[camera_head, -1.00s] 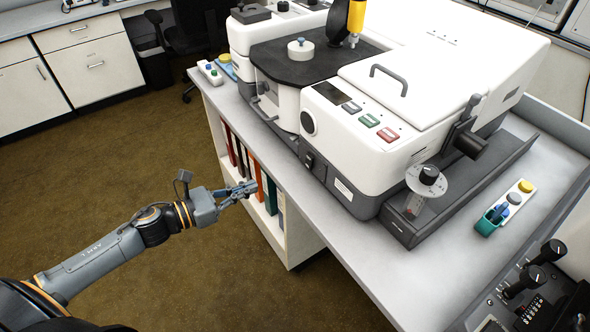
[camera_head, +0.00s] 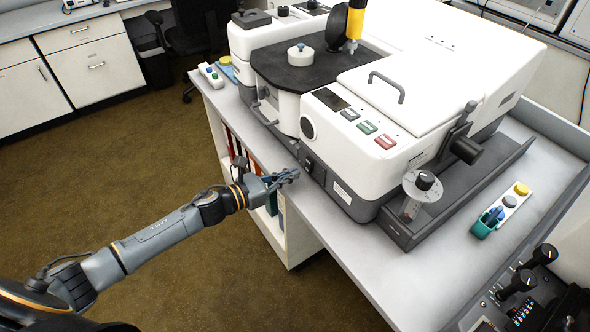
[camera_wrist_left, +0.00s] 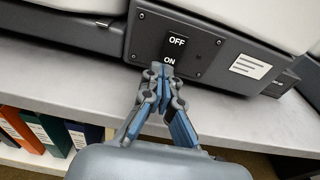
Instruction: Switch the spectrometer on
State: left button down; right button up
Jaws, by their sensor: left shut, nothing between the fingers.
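The white and grey spectrometer (camera_head: 385,165) stands on the bench. Its black power switch (camera_head: 308,165) is low on the front face. In the left wrist view the rocker switch (camera_wrist_left: 173,48) is marked OFF at the top and ON at the bottom, on a dark plate held by screws. My left gripper (camera_head: 294,174) is shut and empty, just in front of the switch. In the left wrist view its fingertips (camera_wrist_left: 162,66) cover the area right below the ON label. I cannot tell whether they touch the rocker. My right gripper is not in view.
The bench edge (camera_head: 340,250) runs below the switch, with binders (camera_wrist_left: 45,130) on a shelf underneath. Green and red buttons (camera_head: 367,127) sit on the spectrometer's top. A dial (camera_head: 425,181) and a teal-ended button box (camera_head: 500,210) are to the right.

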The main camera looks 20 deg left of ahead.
pick_arm(q)
jog(key=shift+x, duration=0.95)
jog(key=shift+w+d+f+b, duration=0.1)
jog(key=shift+f+b, duration=0.3)
jog(key=shift+b, duration=0.65)
jog(key=shift+r+t, duration=0.3)
jog(key=f+v, duration=0.1)
jog(key=v, duration=1)
jog(key=shift+s+a+r, duration=0.25)
jog(key=shift+a+r, duration=0.15)
jog(key=shift+r, duration=0.05)
